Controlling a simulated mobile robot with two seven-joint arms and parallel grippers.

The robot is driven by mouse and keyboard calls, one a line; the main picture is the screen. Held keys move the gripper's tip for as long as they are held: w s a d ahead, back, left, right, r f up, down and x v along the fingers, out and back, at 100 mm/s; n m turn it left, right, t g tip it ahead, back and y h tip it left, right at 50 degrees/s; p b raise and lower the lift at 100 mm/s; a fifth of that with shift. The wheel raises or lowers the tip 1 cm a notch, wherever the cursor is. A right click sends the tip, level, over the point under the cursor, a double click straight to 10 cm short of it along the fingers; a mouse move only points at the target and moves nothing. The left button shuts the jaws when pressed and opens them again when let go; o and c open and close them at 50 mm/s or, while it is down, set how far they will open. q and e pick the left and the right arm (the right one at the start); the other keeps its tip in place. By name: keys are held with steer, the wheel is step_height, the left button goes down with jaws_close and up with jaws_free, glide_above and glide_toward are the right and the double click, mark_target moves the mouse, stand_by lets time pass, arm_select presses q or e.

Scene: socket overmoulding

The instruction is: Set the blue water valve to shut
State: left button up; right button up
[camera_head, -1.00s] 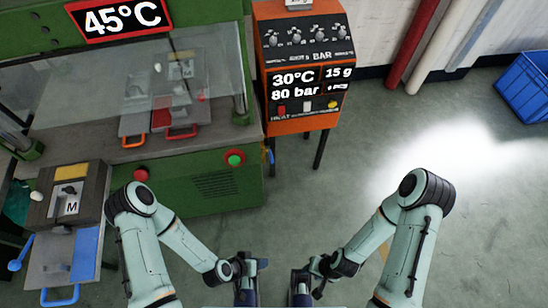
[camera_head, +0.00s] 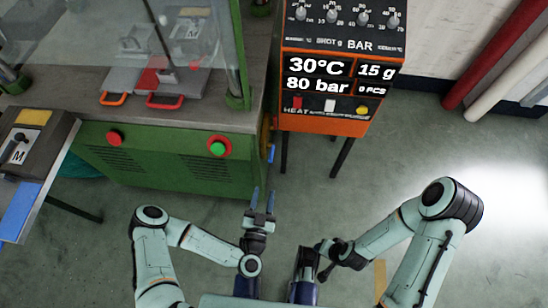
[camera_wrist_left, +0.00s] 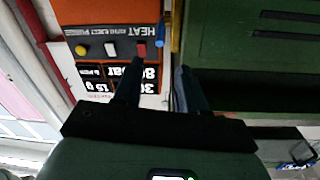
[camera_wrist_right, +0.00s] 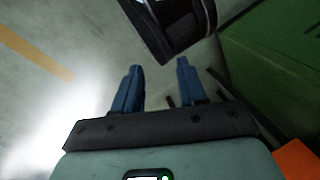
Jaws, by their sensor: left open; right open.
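The blue water valve handle (camera_head: 271,153) shows at the right side of the green press, low beside the orange control box. It also shows in the left wrist view (camera_wrist_left: 160,33), ahead of the fingers and apart from them. My left gripper (camera_head: 263,192) is open and empty, pointing away from me, just short of the valve handle. In the left wrist view its two fingers (camera_wrist_left: 157,68) stand apart. My right gripper (camera_wrist_right: 159,66) is open and empty, away from the valve; in the head view its fingers are hard to make out.
The orange control box (camera_head: 327,118) stands on dark legs right of the green press (camera_head: 165,168). Red and green buttons (camera_head: 218,148) sit on the press front. A grey bench (camera_head: 58,135) with a blue plate is at left. Floor between box and right arm is clear.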

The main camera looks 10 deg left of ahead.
mark_target(271, 161)
arm_select(q)
steer(key=w+b, duration=0.1)
steer(key=w, duration=0.3)
steer(key=w+b, duration=0.1)
steer(key=w, duration=0.3)
steer(key=w+b, duration=0.1)
steer(key=w, duration=0.4)
steer(key=shift+d, duration=0.4)
arm_select(e)
steer(key=w+d+f+t, duration=0.1)
steer(key=w+d+f, duration=0.1)
steer(key=w+f, duration=0.1)
steer(key=shift+w+d+f+h, duration=0.25)
steer(key=shift+w+h, duration=0.15)
steer(key=shift+w, duration=0.35)
